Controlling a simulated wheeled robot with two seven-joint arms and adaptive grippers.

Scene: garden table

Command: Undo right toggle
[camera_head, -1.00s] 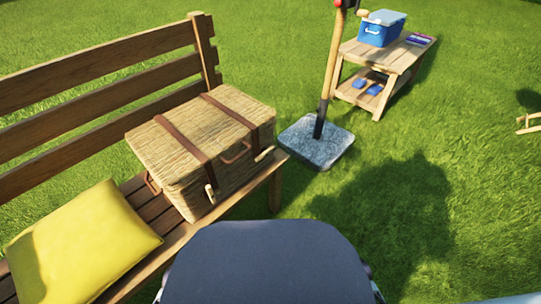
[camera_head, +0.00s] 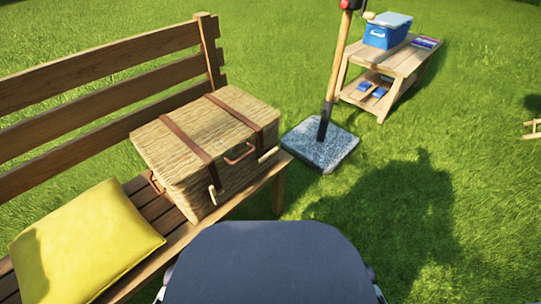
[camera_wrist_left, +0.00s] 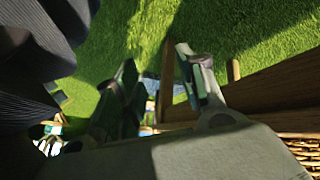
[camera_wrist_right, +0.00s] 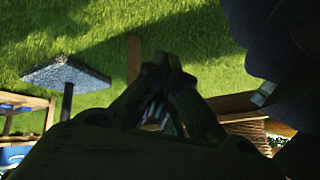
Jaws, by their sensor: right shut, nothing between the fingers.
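A closed wicker hamper (camera_head: 190,140) sits on the wooden bench in the head view, with two brown straps over its lid and a brown handle (camera_head: 240,154) in front. A pale toggle (camera_head: 213,195) hangs upright at the left strap's lower end. The right toggle (camera_head: 268,154) lies near the right strap's end; it is too small to tell whether it is fastened. My left gripper (camera_wrist_left: 160,85) is open and empty, with wicker at the lower right of its view. My right gripper (camera_wrist_right: 166,65) is shut and empty, with wicker behind it. Neither gripper shows in the head view.
The bench (camera_head: 110,80) has a yellow cushion (camera_head: 85,245) at its left. A stone parasol base (camera_head: 320,146) with a pole stands right of the bench. Farther back, a wooden table (camera_head: 392,68) holds a blue cooler (camera_head: 385,34).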

